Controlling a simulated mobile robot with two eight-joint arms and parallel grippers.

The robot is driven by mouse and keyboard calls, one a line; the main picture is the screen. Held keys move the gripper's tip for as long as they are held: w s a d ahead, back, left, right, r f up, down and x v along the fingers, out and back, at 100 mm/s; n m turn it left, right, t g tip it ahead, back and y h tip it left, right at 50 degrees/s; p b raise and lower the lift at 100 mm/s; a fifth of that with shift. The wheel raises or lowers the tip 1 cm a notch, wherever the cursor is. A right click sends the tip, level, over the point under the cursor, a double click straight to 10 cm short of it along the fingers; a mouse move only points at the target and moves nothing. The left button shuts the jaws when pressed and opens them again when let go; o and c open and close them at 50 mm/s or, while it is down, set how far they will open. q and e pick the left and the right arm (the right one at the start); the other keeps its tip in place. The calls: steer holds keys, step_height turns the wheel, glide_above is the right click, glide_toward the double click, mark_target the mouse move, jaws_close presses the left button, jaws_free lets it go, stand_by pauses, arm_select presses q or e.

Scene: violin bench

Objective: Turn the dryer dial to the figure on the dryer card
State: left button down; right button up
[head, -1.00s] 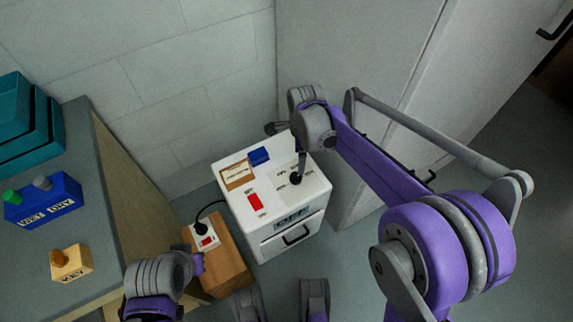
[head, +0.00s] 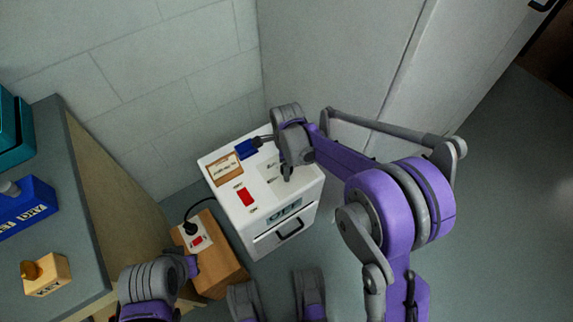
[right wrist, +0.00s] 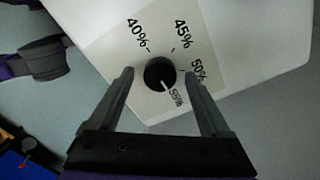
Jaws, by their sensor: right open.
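The white dryer (head: 262,238) stands against the wall in the head view. Its black dial (right wrist: 159,72) shows in the right wrist view, on a pale scale plate marked 40%, 45%, 50% and 55%. The dial's white pointer line points toward 55%. My right gripper (right wrist: 158,75) is open, with one finger on each side of the dial and a visible gap at each. In the head view, it hides much of the dial area. The framed dryer card (head: 226,170) lies on the dryer top; its writing is too small to read. My left gripper (head: 188,266) is low at left, its fingers indistinct.
A red switch (head: 245,196) and a blue block (head: 247,149) are on the dryer top. A wooden box (head: 222,262) with a corded socket plate stands left of the dryer. A bench (head: 75,215) with a blue WET/DRY box (head: 30,208) and a KEY block (head: 47,275) is further left.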

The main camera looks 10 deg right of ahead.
jaws_close()
stand_by(0.4)
